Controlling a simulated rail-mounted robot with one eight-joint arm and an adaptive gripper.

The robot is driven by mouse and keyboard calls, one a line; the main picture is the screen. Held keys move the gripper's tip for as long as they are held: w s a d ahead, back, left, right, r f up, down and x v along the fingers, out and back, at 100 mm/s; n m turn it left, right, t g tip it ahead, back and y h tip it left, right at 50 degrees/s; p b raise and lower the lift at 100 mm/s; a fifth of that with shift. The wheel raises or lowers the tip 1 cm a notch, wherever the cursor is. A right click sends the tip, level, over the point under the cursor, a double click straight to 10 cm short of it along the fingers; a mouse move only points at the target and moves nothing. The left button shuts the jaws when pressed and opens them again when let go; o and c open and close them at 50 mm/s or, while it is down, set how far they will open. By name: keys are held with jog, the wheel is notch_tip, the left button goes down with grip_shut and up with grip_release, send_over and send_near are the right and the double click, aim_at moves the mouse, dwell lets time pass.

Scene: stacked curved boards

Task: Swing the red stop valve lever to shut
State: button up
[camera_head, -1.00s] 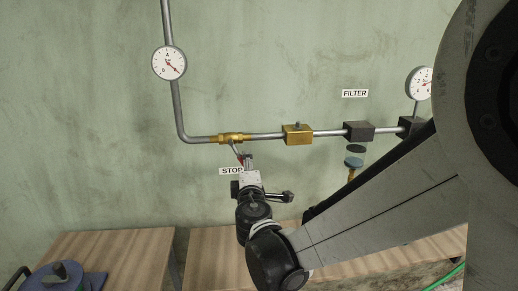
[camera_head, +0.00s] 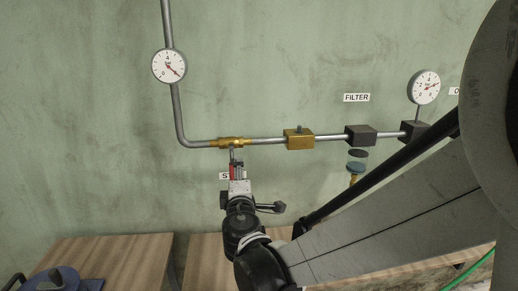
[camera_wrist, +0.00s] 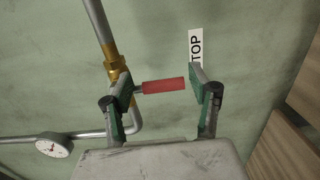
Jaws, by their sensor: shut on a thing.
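The red stop valve lever (camera_wrist: 163,86) shows between my gripper's two fingers in the wrist view. In the head view the lever (camera_head: 232,171) hangs about straight down from the brass stop valve (camera_head: 231,142), partly hidden by my gripper. The brass valve body (camera_wrist: 114,66) is also at the upper left in the wrist view. My gripper (camera_head: 237,174) is below the valve and shut on the lever. Its fingertips (camera_wrist: 163,88) stand at either end of the red grip in the wrist picture; the exact contact is hard to see.
The STOP label (camera_wrist: 195,47) is on the wall behind, partly covered. A brass block (camera_head: 299,140) and a dark filter block (camera_head: 361,136) sit on the pipe to the right. Gauges (camera_head: 169,66) and (camera_head: 424,87) flank them. Wooden benches (camera_head: 125,258) stand below.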

jog(key=shift+n+y, duration=0.3)
jog(key=shift+y, duration=0.2)
jog(key=s+a, duration=0.1)
jog(key=s, duration=0.1)
jog(key=s+a, duration=0.1)
jog(key=s, duration=0.1)
jog(key=shift+a+r, duration=0.35)
jog(key=shift+c, duration=0.2)
jog(key=shift+s+d+f, duration=0.1)
jog(key=shift+s+d, duration=0.2)
jog(key=shift+s, duration=0.25)
jog(key=shift+s+d+f, duration=0.1)
jog(key=shift+s+d, duration=0.2)
jog(key=shift+s, duration=0.25)
jog(key=shift+w+d, duration=0.1)
jog(key=shift+d, duration=0.05)
